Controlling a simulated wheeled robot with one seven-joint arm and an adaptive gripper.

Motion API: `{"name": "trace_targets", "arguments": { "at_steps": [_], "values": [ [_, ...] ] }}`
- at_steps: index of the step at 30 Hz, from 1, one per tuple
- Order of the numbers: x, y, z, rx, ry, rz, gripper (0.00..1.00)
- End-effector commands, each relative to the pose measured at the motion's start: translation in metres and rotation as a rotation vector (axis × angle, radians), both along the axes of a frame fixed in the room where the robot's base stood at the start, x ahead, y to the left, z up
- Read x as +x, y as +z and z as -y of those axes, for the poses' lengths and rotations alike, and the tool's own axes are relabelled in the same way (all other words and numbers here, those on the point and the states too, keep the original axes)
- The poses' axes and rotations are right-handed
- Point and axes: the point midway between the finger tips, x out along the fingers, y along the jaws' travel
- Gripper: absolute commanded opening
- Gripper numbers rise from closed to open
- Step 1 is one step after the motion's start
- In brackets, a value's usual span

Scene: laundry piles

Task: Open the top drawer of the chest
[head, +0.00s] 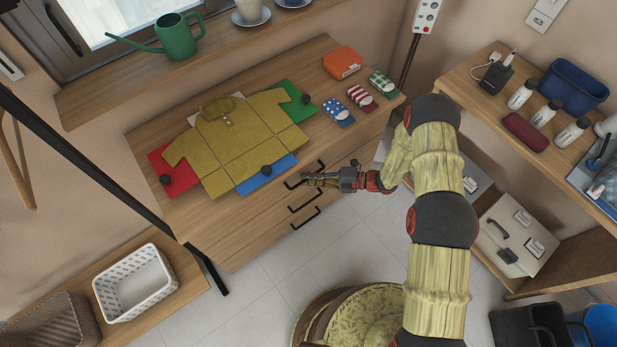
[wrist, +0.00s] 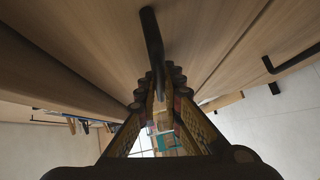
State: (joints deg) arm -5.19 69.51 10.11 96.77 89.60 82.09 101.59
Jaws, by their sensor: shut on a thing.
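The wooden chest (head: 255,228) stands at centre in the head view, with three black bar handles on its front. My gripper (head: 306,180) is at the uppermost handle (head: 290,185), in front of the top drawer. In the wrist view the bar of this handle (wrist: 151,35) runs down between the fingers of my gripper (wrist: 158,88), which are shut on it. The top drawer front (wrist: 95,35) fills the upper part of the wrist view. I see no clear gap showing the drawer pulled out; my gripper hides part of its front.
On the chest top lie a mustard shirt (head: 235,135) over coloured folders, folded socks and an orange box (head: 342,62). A wooden shelf unit (head: 470,75) stands right. Tiled floor (head: 265,290) before the chest is clear.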

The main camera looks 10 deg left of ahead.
Motion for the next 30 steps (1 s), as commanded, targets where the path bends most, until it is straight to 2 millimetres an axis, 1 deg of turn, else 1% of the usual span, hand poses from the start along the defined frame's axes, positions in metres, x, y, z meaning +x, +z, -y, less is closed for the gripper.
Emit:
{"name": "trace_targets", "arguments": {
  "at_steps": [5, 8, 11, 24, 30],
  "values": [
    [-0.007, 0.000, 0.009, -0.002, -0.003, -0.005, 0.00],
    [-0.016, 0.001, 0.020, -0.002, -0.004, -0.006, 0.00],
    [-0.029, 0.001, 0.035, -0.001, -0.005, -0.007, 0.00],
    [-0.106, 0.002, 0.125, 0.001, -0.007, -0.006, 0.00],
    [-0.137, 0.001, 0.161, 0.001, -0.006, -0.004, 0.00]
  ]
}}
